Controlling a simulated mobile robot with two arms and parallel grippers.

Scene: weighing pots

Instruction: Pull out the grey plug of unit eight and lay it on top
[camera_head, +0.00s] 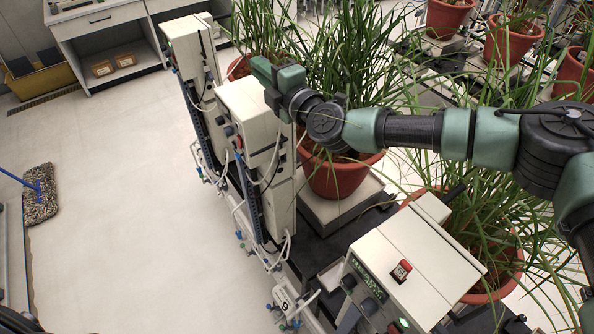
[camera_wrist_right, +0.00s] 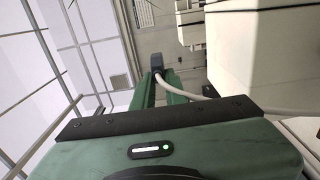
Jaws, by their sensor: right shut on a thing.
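Unit eight (camera_head: 252,112) is the pale box on a tall housing in the middle of the row; its number is not readable in the head view. My right gripper (camera_head: 262,72) is over the top of this box, its green fingers pointing to the left. In the right wrist view, my right gripper (camera_wrist_right: 157,78) is shut on the grey plug (camera_wrist_right: 157,60), which shows beyond the fingertips. A pale grey cable (camera_wrist_right: 188,72) runs from it to the right. No socket shows around the plug there. In the head view the plug is hidden or too small to make out. My left gripper is out of view.
Potted grasses (camera_head: 345,178) crowd the right side, with leaves around my arm. Open floor (camera_head: 120,190) lies to the left, with a mop (camera_head: 40,195).

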